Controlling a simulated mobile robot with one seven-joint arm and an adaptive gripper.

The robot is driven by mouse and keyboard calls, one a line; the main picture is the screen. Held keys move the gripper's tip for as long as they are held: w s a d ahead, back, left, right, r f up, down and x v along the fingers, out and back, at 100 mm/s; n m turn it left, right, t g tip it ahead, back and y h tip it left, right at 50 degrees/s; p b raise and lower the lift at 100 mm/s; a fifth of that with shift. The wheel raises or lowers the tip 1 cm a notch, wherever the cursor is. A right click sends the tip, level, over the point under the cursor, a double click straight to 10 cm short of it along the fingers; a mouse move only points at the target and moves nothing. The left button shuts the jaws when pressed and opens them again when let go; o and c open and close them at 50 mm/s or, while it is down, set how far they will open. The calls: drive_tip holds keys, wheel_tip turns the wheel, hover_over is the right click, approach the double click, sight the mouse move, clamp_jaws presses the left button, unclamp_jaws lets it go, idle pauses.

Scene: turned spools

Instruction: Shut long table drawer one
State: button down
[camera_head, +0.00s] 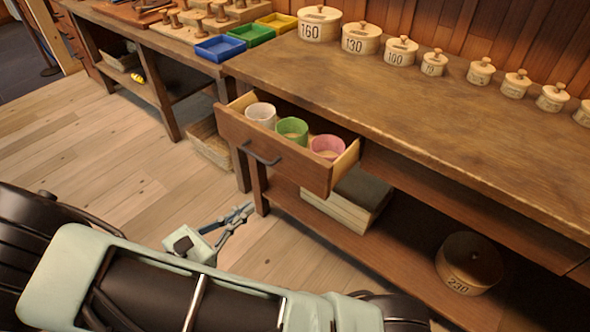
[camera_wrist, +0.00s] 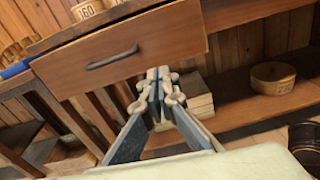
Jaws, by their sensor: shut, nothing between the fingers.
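The long table drawer (camera_head: 270,150) is pulled out from under the left end of the long table (camera_head: 420,120). Its dark bar handle (camera_head: 261,154) is on the front panel. White, green and pink cups stand inside, the green one (camera_head: 292,130) in the middle. In the wrist view the drawer front (camera_wrist: 150,50) fills the upper left, its handle (camera_wrist: 112,58) left of my fingers. My gripper (camera_head: 245,211) is shut and empty, low in front of the drawer and apart from it in the head view. In the wrist view its fingertips (camera_wrist: 158,78) overlap the front's lower edge; contact cannot be told.
Lidded round boxes, one marked 160 (camera_head: 319,24), line the tabletop. A round box marked 230 (camera_head: 469,263) and a stacked block (camera_head: 350,198) sit on the lower shelf. A table leg (camera_head: 259,188) stands below the drawer. Floor (camera_head: 110,150) to the left is clear.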

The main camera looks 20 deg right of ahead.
sight(331, 138)
drive_tip(key=shift+n+t+h, duration=0.3)
drive_tip(key=shift+n+h, duration=0.1)
drive_tip(key=b+x, duration=0.1)
drive_tip(key=x, duration=0.8)
drive_tip(key=s+b+x, duration=0.1)
drive_tip(key=x, duration=0.4)
drive_tip(key=shift+w+d+b, duration=0.1)
drive_tip(key=shift+d+b, duration=0.2)
drive_tip(key=shift+d, duration=0.05)
drive_tip(key=shift+w+d, duration=0.1)
drive_tip(key=shift+d, duration=0.05)
drive_tip(key=p+x, duration=0.2)
drive_tip(key=x, duration=1.5)
drive_tip(key=shift+w, duration=0.1)
drive_tip(key=shift+w+d, duration=0.1)
drive_tip(key=shift+r, duration=0.1)
